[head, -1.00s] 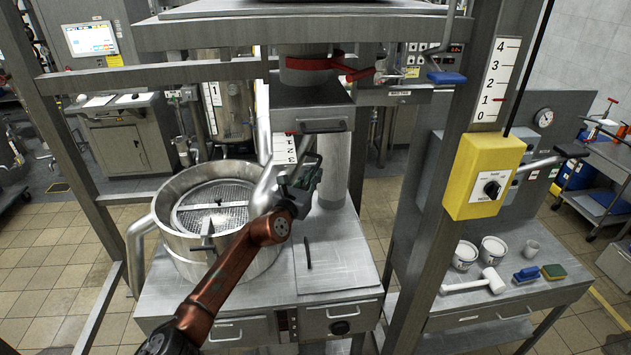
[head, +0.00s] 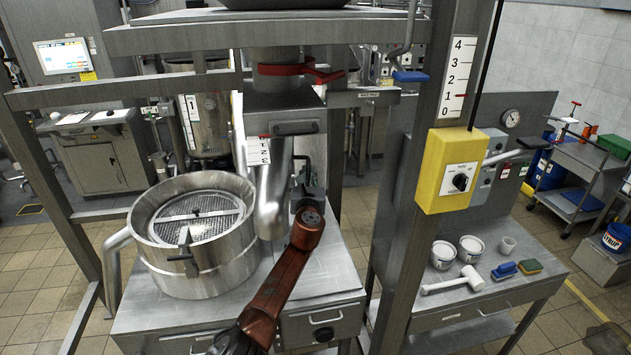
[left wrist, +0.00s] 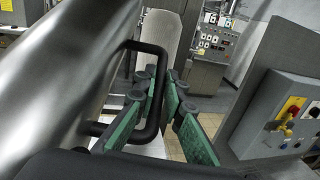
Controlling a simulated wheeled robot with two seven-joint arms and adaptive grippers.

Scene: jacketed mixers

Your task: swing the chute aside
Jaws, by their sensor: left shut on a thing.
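The silver chute (head: 270,198) hangs below the grey box under the red clamp (head: 292,69). Its lower end is by the right rim of the round sieve (head: 140,225), no longer reaching over the mesh. In the left wrist view the chute (left wrist: 65,75) fills the left side, and its black handle (left wrist: 160,98) passes between the green finger pads. My left gripper (head: 306,182) is at the chute's right side, shut on that handle. In the head view the handle is mostly hidden. My right gripper is not in view.
A grey upright post with a yellow switch box (head: 458,170) stands right of my arm. The steel bench top (head: 335,275) right of the chute is mostly clear. A side table holds white tubs (head: 443,254), a mallet (head: 455,281) and brushes.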

